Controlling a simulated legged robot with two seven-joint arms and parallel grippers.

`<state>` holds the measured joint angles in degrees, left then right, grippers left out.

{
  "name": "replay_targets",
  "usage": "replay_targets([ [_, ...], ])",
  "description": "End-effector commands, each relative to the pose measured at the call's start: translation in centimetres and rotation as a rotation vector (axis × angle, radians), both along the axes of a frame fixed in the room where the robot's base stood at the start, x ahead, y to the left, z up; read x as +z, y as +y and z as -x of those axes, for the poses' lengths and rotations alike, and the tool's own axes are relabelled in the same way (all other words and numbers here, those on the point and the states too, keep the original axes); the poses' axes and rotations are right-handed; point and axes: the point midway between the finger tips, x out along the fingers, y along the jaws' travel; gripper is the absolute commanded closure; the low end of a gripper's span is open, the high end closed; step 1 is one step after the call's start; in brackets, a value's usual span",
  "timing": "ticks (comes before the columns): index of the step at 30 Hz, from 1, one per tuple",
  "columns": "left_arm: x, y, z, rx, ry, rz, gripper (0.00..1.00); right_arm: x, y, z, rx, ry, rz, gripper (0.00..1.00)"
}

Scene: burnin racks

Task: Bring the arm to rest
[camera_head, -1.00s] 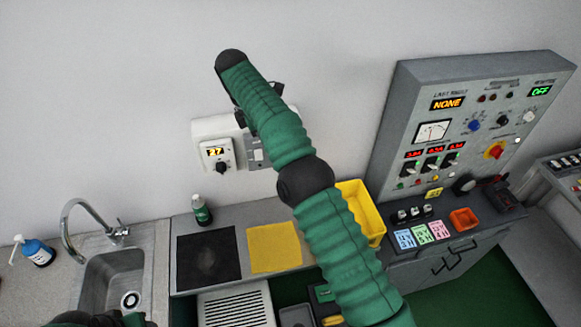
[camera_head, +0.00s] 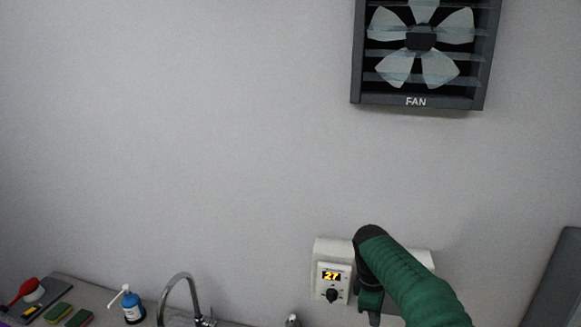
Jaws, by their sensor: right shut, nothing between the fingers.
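My right arm, in a green ribbed sleeve, comes in from the bottom right of the head view. Its right gripper (camera_head: 372,312) points down in front of the wall box, shut with nothing between the fingers. The gripper partly covers the white wall box (camera_head: 322,248). A thermostat-like panel (camera_head: 331,284) on that box shows 27 above a black knob (camera_head: 331,295), just left of the gripper. I cannot tell whether the gripper touches the box. My left gripper is not in view.
A dark wall fan (camera_head: 384,98) labelled FAN hangs at the top right. A tap (camera_head: 183,281), a blue pump bottle (camera_head: 132,309) and several cleaning items line the bottom left. A grey panel edge (camera_head: 560,285) stands at the far right. The wall between is bare.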

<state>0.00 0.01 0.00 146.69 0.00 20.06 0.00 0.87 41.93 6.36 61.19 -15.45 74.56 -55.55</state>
Motion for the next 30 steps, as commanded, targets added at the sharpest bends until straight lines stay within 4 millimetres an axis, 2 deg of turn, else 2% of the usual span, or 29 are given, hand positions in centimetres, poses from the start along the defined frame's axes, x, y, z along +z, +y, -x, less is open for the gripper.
replay_targets([
  [1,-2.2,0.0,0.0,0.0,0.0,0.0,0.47,-2.5,0.3,1.1,-0.046,-0.016,-0.014,1.0],
  [5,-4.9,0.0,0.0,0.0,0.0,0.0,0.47,-6.5,1.0,4.1,-0.189,-0.066,-0.061,1.0],
  [11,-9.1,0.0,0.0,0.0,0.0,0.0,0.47,-13.0,1.7,10.0,-0.44,-0.134,-0.145,1.0],
  [18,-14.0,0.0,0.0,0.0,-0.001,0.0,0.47,-21.1,2.0,19.0,-0.784,-0.204,-0.248,1.0],
  [21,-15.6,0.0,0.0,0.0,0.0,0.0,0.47,-23.9,2.0,22.7,-0.918,-0.227,-0.284,1.0],
  [25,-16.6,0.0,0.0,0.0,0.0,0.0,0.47,-26.0,2.0,25.8,-1.034,-0.246,-0.314,1.0],
  [30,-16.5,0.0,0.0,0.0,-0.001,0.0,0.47,-26.4,2.0,26.8,-1.076,-0.252,-0.324,1.0],
])
